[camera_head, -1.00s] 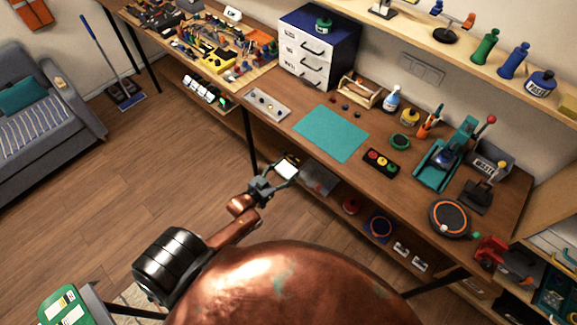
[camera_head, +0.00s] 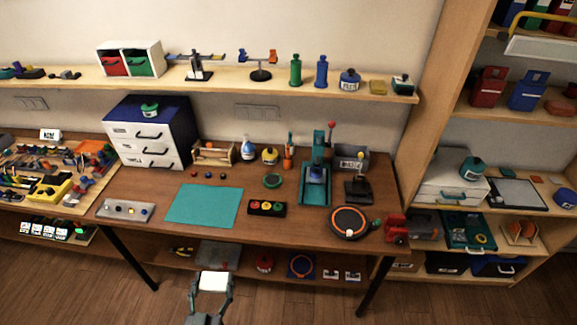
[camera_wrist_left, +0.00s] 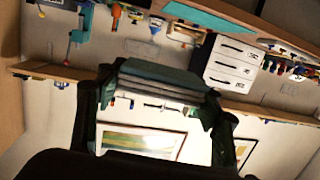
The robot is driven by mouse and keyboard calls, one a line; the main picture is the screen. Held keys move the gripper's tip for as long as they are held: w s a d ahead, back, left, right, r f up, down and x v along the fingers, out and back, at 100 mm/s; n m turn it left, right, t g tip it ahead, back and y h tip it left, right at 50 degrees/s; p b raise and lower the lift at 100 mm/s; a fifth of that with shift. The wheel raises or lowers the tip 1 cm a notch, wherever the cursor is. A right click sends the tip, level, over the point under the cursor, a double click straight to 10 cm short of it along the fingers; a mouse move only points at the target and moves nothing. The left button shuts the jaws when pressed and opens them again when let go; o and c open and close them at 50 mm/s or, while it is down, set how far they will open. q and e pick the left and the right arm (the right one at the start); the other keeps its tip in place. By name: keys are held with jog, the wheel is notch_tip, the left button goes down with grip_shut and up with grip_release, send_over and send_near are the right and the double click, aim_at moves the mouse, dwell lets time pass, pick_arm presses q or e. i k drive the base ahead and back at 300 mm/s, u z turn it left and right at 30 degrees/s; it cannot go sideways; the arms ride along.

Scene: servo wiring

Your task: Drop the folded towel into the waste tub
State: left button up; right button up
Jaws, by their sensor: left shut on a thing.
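The folded towel (camera_head: 214,281) looks white in the head view, low in front of the bench. My left gripper (camera_head: 211,289) is shut on it and holds it below the bench top level in the picture. In the left wrist view the towel (camera_wrist_left: 160,80) shows as stacked layers between the fingers of the left gripper (camera_wrist_left: 160,97). The waste tub (camera_head: 351,154) is a grey box with a label at the back right of the bench, behind a black lever stand. Its inside is mostly hidden. My right gripper is not in view.
A teal press (camera_head: 315,185) stands just left of the tub. A round black and orange disc (camera_head: 350,222) lies near the bench's front right. A teal mat (camera_head: 205,204) lies on the bench (camera_head: 270,232). The upper shelf (camera_head: 230,83) runs above the tub.

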aim_at(355, 167)
jog(key=z, duration=2.3)
jog(key=i, duration=2.3)
jog(key=u, duration=2.3)
jog(key=i, duration=0.5)
